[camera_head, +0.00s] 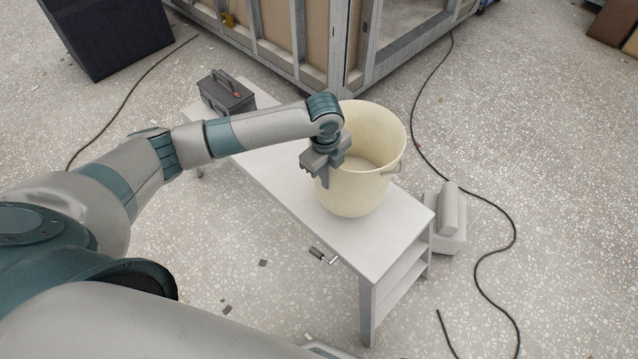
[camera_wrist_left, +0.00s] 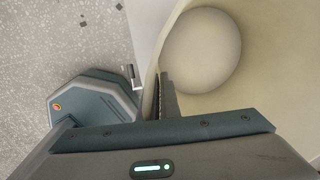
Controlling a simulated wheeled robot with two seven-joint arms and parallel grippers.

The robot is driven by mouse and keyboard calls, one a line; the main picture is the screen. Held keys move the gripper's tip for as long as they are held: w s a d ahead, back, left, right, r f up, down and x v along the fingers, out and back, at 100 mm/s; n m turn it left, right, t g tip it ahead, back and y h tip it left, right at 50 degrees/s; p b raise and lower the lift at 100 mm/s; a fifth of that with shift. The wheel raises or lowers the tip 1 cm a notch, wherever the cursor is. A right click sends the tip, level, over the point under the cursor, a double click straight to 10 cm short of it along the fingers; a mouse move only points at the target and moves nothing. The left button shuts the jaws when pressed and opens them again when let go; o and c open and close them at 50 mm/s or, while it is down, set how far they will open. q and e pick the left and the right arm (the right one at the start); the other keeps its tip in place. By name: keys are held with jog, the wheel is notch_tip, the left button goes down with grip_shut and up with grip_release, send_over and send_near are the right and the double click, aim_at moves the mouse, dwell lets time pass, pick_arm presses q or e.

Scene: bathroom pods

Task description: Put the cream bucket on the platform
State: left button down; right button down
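The cream bucket (camera_head: 360,195) stands upright on the right end of a long white bench (camera_head: 270,180), open at the top. In the left wrist view I look down its inside wall (camera_wrist_left: 265,60) to a pale round bottom. My left gripper (camera_head: 323,178) is at the bucket's left rim. One finger shows outside the wall in the head view, and a ridged finger shows inside it in the wrist view (camera_wrist_left: 165,98). The fingers look shut on the wall, though the contact is partly hidden. My right gripper is out of view. I cannot tell which surface is the platform.
A dark toolbox (camera_head: 226,95) sits on the bench's far left end. A metal-framed pod (camera_head: 330,60) stands behind. A grey block with a roll (camera_head: 447,225) lies right of the bench. Black cables (camera_head: 425,155) cross the speckled floor. A dark cabinet (camera_head: 108,35) stands back left.

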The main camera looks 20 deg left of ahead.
pick_arm(q)
jog(key=shift+w+a+f, duration=0.1)
jog(key=shift+a+f, duration=0.25)
jog(key=shift+a, duration=0.25)
jog(key=shift+w+a+f, duration=0.1)
jog(key=shift+a+f, duration=0.25)
jog(key=shift+a, duration=0.25)
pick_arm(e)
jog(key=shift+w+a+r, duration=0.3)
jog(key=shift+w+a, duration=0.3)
pick_arm(q)
notch_tip(320, 180, down, 4)
jog(key=shift+p, duration=0.35)
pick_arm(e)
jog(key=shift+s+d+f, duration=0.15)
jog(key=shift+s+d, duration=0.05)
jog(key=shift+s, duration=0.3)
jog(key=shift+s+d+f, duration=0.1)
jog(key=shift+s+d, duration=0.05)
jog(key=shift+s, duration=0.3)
pick_arm(q)
jog(key=shift+f, duration=0.1)
